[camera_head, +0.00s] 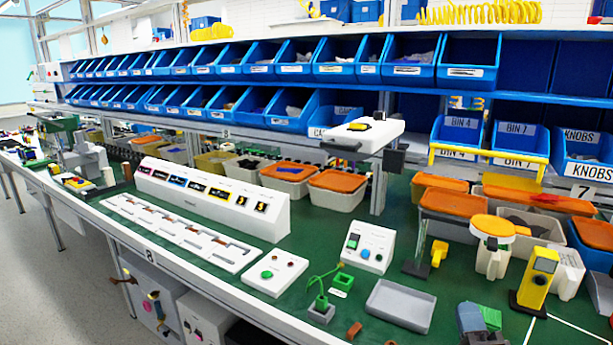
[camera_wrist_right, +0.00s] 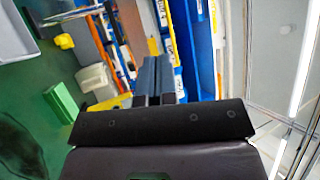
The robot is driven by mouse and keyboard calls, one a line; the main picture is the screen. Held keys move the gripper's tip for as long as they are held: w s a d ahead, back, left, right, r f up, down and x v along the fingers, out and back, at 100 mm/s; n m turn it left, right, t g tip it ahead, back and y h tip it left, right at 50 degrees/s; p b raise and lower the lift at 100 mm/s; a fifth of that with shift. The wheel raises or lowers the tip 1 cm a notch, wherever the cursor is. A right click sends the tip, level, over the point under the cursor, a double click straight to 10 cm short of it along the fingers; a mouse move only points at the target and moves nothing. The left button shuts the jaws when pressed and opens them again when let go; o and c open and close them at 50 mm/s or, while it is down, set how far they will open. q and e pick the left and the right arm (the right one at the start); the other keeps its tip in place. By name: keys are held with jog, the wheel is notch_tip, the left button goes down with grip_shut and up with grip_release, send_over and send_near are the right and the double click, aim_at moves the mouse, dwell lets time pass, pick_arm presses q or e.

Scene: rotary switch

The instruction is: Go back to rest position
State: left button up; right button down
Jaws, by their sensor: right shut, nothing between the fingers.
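My right gripper (camera_head: 473,318) shows at the bottom edge of the head view, right of the grey tray (camera_head: 400,305). Its blue-grey fingers also show in the right wrist view (camera_wrist_right: 153,78). They are together with nothing between them. A green block (camera_head: 490,318) appears beside the gripper in the head view; whether they touch is unclear. A green block also shows at the left of the right wrist view (camera_wrist_right: 62,103), apart from the fingers. My left gripper is not in view.
The green bench top holds a white button box (camera_head: 368,247), a flat button panel (camera_head: 275,273), a yellow device (camera_head: 537,278) and a yellow-lidded container (camera_head: 492,247). Blue bins (camera_head: 456,135) line the shelves behind. Open green surface lies around the grey tray.

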jog(key=s+a+f+n+g+y+p, duration=0.1)
jog(key=s+f+n+g, duration=0.25)
jog(key=f+n, duration=0.4)
jog(key=s+a+f+n+g+y, duration=0.1)
jog(key=s+a+f+n+g, duration=0.2)
jog(key=f+n, duration=0.5)
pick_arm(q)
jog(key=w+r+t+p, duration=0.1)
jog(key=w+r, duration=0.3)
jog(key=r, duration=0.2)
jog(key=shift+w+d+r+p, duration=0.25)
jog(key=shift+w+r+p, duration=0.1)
pick_arm(e)
jog(key=s+d+f+g, duration=0.1)
jog(key=s+f, duration=0.2)
jog(key=s, duration=0.3)
jog(key=s+d+f+n+g, duration=0.1)
jog(key=s+f+g, duration=0.1)
jog(key=s, duration=0.3)
jog(key=s+d+f+n+g+h, duration=0.1)
jog(key=s+f+g, duration=0.1)
jog(key=s+f, duration=0.2)
jog(key=s, duration=0.2)
jog(key=shift+s+d+f, duration=0.15)
jog(key=shift+s+d, duration=0.1)
jog(key=shift+s, duration=0.05)
jog(key=shift+g, duration=0.25)
